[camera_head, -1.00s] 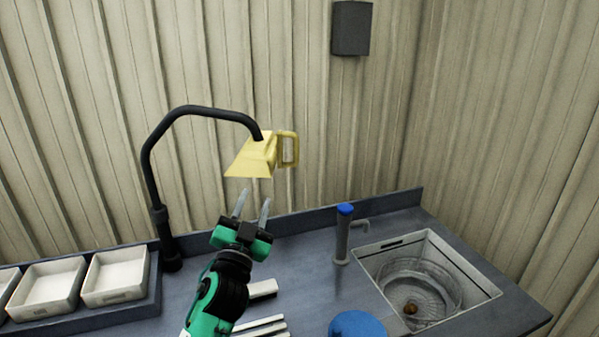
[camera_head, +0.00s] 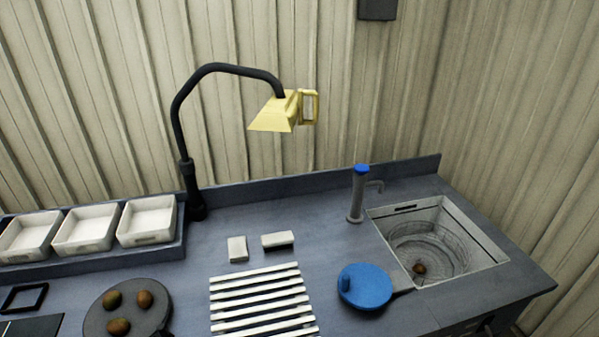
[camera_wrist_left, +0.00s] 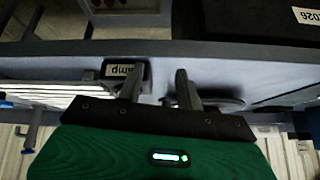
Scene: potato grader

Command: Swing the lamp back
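The lamp has a black bent pole (camera_head: 180,120) rising from the back of the counter. Nothing touches the lamp in the head view. My left gripper (camera_wrist_left: 158,78) shows only in the left wrist view, with its two fingers apart and nothing between them. A dark block with a label ending in "amp" (camera_wrist_left: 125,71) is beside one finger there. My right gripper is not in view.
White trays (camera_head: 150,220) stand at the left. A round plate with brown potatoes (camera_head: 128,308), a white slatted rack (camera_head: 262,300) and a blue round lid (camera_head: 366,287) lie in front. A blue-topped post (camera_head: 358,193) stands beside the sink basin (camera_head: 440,240).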

